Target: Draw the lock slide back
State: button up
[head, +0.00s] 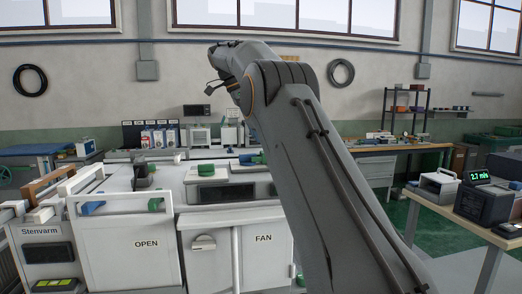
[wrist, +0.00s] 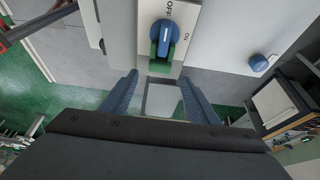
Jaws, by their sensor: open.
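In the wrist view a blue rotary knob (wrist: 165,34) sits on a pale plate marked OFF and ON. A green piece (wrist: 161,62) lies against the knob's lower side and looks like the lock slide, though no label confirms this. My gripper (wrist: 158,78) is open, with its two blue fingers apart. Its fingertips are just below the green piece in the picture, one to each side of it, and nothing is held between them. I cannot tell the depth gap. In the head view my arm hides this spot and the gripper's tips.
A blue round knob (wrist: 259,63) sits on the white surface to the right. In the head view white cabinets marked OPEN (head: 140,256) and FAN (head: 262,260) stand in front. A bench (head: 450,222) with a meter (head: 482,177) stands at right. Green floor shows between.

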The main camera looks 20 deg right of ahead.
jog(key=shift+p+x, duration=0.55)
jog(key=shift+x, duration=2.65)
jog(key=shift+s+a, duration=0.1)
